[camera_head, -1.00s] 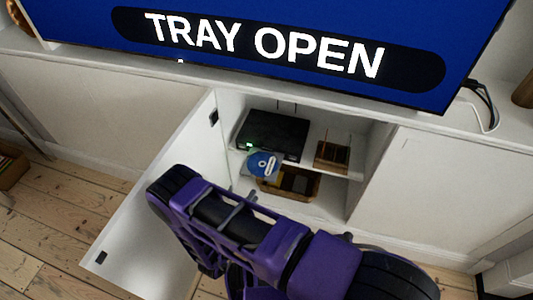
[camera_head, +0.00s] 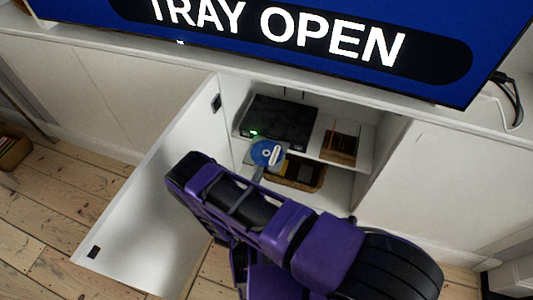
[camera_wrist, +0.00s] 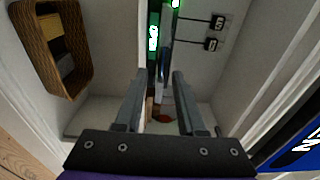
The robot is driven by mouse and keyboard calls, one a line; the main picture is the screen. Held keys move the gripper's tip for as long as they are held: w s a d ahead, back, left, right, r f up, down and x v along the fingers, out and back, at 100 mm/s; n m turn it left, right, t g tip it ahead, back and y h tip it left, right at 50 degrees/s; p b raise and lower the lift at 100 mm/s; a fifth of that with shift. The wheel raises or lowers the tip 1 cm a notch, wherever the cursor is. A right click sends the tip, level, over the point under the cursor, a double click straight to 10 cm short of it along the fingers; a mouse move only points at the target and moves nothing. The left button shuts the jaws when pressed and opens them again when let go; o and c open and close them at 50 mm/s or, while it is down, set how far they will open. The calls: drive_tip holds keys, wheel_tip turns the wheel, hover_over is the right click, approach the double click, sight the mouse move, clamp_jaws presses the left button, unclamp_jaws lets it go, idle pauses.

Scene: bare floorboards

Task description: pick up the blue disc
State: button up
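The blue disc (camera_head: 265,153) lies on the slid-out tray of a black disc player (camera_head: 280,120) in the open cabinet. In the head view, the tip of my gripper (camera_head: 258,173) is at the near edge of the disc; whether it touches cannot be told. In the wrist view, my gripper (camera_wrist: 156,78) is open, its two fingers apart. A thin, dark bluish edge (camera_wrist: 166,55) shows beyond and between the fingertips, probably the tray or disc seen edge-on. The player's green display (camera_wrist: 153,38) shows just beside it.
The white cabinet door (camera_head: 150,190) stands open at the left. A wicker basket (camera_head: 318,184) is below the player, and a wooden holder (camera_head: 340,142) sits right of it. The screen (camera_head: 300,15) above reads TRAY OPEN.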

sight(264, 163)
drive_tip(key=shift+x, duration=2.95)
drive_tip(key=shift+a+r, duration=0.1)
drive_tip(key=shift+r, duration=0.05)
clamp_jaws()
